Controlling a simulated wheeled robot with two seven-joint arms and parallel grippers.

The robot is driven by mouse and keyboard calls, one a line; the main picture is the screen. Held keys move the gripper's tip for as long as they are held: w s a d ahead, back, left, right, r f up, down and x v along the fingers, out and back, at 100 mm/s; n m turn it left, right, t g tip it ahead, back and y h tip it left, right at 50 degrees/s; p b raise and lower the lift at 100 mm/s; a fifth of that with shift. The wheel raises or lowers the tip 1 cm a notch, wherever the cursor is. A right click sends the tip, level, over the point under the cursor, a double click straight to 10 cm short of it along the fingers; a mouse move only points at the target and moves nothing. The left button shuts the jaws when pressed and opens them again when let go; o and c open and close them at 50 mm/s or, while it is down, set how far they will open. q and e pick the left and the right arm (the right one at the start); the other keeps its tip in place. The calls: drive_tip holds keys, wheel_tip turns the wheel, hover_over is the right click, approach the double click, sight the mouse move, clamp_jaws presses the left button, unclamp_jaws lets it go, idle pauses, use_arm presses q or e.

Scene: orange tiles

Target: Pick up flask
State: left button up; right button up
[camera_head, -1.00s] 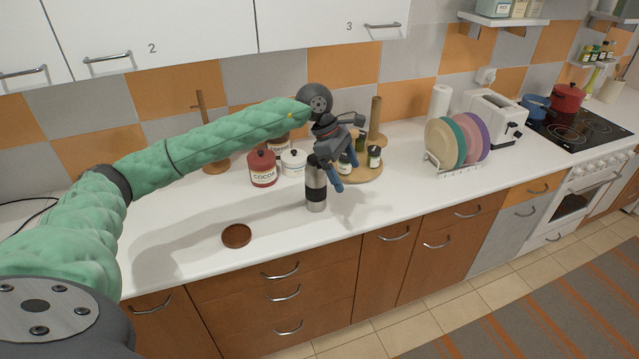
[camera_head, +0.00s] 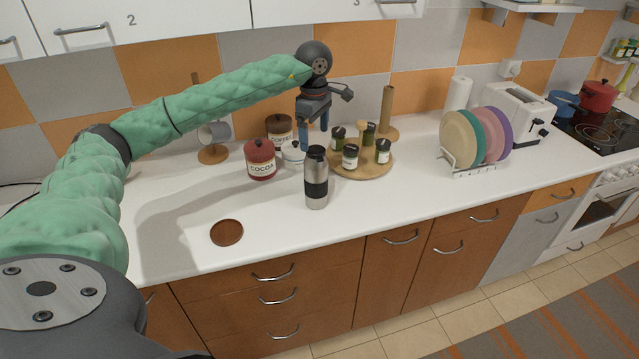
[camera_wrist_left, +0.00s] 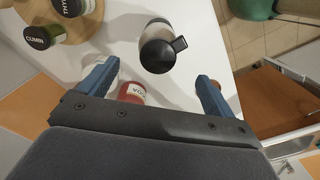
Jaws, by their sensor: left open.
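The flask (camera_head: 316,180) is a steel cylinder with a black lid and a black band. It stands upright on the white counter near its front edge, clear of the gripper. My left gripper (camera_head: 313,140) is open and empty, pointing down behind the flask and above the white jar. In the left wrist view, the flask (camera_wrist_left: 160,48) shows from above with its black lid, ahead of the spread blue fingers and between their lines. The left gripper's fingers (camera_wrist_left: 155,85) also show there, with nothing between their tips but the view of the counter and jars. My right gripper is not in view.
A red cocoa jar (camera_head: 261,161), a white jar (camera_head: 292,157) and a coffee jar (camera_head: 280,130) stand left of the flask. A round wooden tray (camera_head: 372,170) with spice jars is to the right. A brown coaster (camera_head: 227,232) lies on clear counter at front left.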

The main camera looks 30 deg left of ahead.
sight(316, 148)
use_arm(q)
drive_tip(key=f+b, duration=0.1)
drive_tip(key=w+f+b, duration=0.1)
drive_tip(key=f, duration=0.1)
drive_tip(key=shift+w+a+f, duration=0.1)
drive_tip(key=shift+f, duration=0.15)
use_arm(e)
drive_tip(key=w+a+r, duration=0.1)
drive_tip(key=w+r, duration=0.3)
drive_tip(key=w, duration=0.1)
use_arm(q)
drive_tip(key=shift+f+p, duration=0.65)
drive_tip(key=shift+f, duration=0.6)
drive_tip(key=shift+s+f, duration=0.1)
drive_tip(key=shift+s, duration=0.1)
drive_tip(key=f+p, duration=0.1)
drive_tip(key=f, duration=0.1)
drive_tip(key=f+p, duration=0.2)
drive_tip(key=shift+s, duration=0.2)
drive_tip(key=shift+f, duration=0.4)
drive_tip(key=c, duration=1.6)
drive_tip(key=shift+c, duration=0.5)
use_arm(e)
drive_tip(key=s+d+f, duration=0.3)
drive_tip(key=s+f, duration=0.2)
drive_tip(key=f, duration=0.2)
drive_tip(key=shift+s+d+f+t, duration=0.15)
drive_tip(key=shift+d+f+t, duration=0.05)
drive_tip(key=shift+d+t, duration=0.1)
